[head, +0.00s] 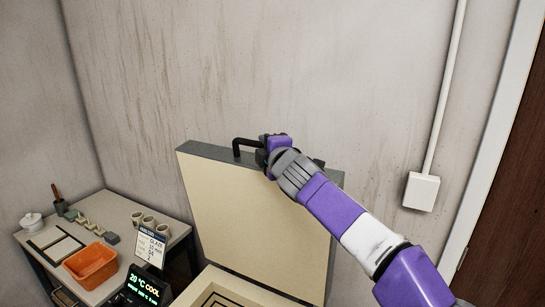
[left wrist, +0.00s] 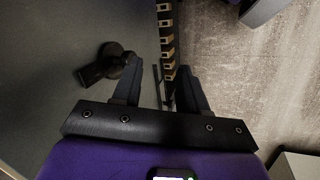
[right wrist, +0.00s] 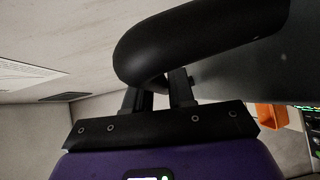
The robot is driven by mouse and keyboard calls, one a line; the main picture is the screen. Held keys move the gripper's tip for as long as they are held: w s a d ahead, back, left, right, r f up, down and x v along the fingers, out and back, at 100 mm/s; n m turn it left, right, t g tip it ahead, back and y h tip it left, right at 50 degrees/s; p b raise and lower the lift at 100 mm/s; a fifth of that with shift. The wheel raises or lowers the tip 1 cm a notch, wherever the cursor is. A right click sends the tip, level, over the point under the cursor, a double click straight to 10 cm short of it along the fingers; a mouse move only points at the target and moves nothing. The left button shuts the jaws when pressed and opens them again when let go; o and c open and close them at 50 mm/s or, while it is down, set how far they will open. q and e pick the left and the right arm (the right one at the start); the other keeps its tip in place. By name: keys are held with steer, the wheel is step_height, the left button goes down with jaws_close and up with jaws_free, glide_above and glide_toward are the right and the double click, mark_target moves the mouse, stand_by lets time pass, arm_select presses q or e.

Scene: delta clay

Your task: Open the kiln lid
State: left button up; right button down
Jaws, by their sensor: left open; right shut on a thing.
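The kiln lid (head: 262,215) stands raised, close to upright, its pale inner face towards me. Its black handle (head: 243,142) is on the top edge; it also shows large in the right wrist view (right wrist: 190,45). My right gripper (head: 267,150) is at the top of the lid, shut on the handle; its fingers also show in the right wrist view (right wrist: 162,88). Part of the kiln body (head: 222,281) shows below the lid, with a dark square pattern inside. My left gripper (left wrist: 158,75) is open and empty in the left wrist view, away from the lid.
A side table (head: 178,231) on the left holds an orange bin (head: 91,266), several cups, a white pot (head: 31,222) and small blocks. A display reading COOL (head: 142,290) is beside the kiln. The wall is behind the lid; a white box (head: 421,191) is on it.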

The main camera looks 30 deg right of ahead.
steer(key=shift+n+t, duration=0.3)
steer(key=a+b, duration=0.1)
steer(key=s+a+b, duration=0.1)
steer(key=b, duration=0.1)
steer(key=s+a+b, duration=0.1)
steer(key=a+b, duration=0.1)
steer(key=shift+s+f, duration=0.2)
steer(key=shift+f, duration=0.15)
steer(key=c, duration=1.1)
jaws_free()
steer(key=shift+o, duration=0.2)
steer(key=shift+d, duration=0.1)
steer(key=shift+s, duration=0.15)
steer(key=b+v, duration=0.1)
steer(key=v, duration=0.6)
steer(key=shift+s, duration=0.15)
